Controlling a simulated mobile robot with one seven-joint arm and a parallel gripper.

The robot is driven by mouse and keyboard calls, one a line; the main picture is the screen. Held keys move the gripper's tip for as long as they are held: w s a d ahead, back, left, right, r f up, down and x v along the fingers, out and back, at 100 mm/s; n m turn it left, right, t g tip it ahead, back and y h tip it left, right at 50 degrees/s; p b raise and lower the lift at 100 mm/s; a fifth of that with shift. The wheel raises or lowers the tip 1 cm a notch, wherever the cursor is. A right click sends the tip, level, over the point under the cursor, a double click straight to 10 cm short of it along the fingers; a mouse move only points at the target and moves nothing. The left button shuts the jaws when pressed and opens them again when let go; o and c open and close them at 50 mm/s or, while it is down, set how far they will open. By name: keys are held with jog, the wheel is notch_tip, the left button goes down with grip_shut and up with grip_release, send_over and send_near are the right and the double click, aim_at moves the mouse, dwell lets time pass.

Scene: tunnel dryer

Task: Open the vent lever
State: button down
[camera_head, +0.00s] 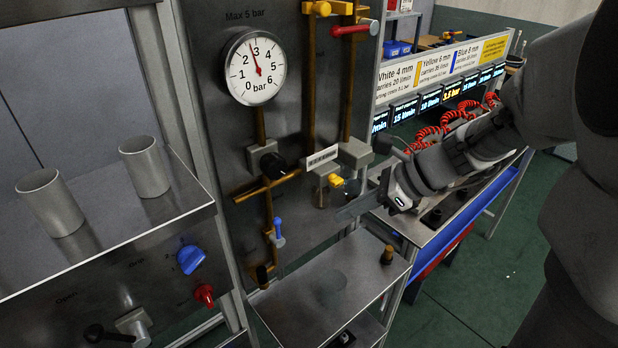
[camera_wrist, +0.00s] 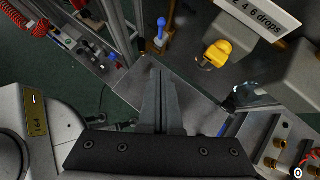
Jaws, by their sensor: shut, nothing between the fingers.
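Several levers show, and I cannot tell by any label which is the vent lever. A small blue-handled lever (camera_head: 278,232) sits low on the brass pipework of the grey panel; it also shows upright at the top of the wrist view (camera_wrist: 161,32). A red-handled lever (camera_head: 350,30) is at the panel's top. A black lever (camera_head: 108,335) is at the lower left, near lettering on the cabinet front. My gripper (camera_head: 345,212) is shut and empty, in front of the panel, right of the blue lever and apart from it. Its closed fingers (camera_wrist: 158,85) show in the wrist view.
A pressure gauge (camera_head: 256,68) is on the panel. A yellow knob (camera_head: 350,186) is close to my gripper, also large in the wrist view (camera_wrist: 217,54). A metal shelf (camera_head: 310,300) lies below. Two cups (camera_head: 145,166) stand on the left counter, above a blue knob (camera_head: 191,259).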

jog(key=a+r+x, duration=0.1)
jog(key=r+x, duration=0.1)
jog(key=x, duration=1)
jog(key=shift+w+a, duration=0.35)
jog(key=shift+a, duration=0.1)
jog(key=shift+p, duration=0.35)
jog(key=shift+a, duration=0.1)
jog(key=shift+h, duration=0.3)
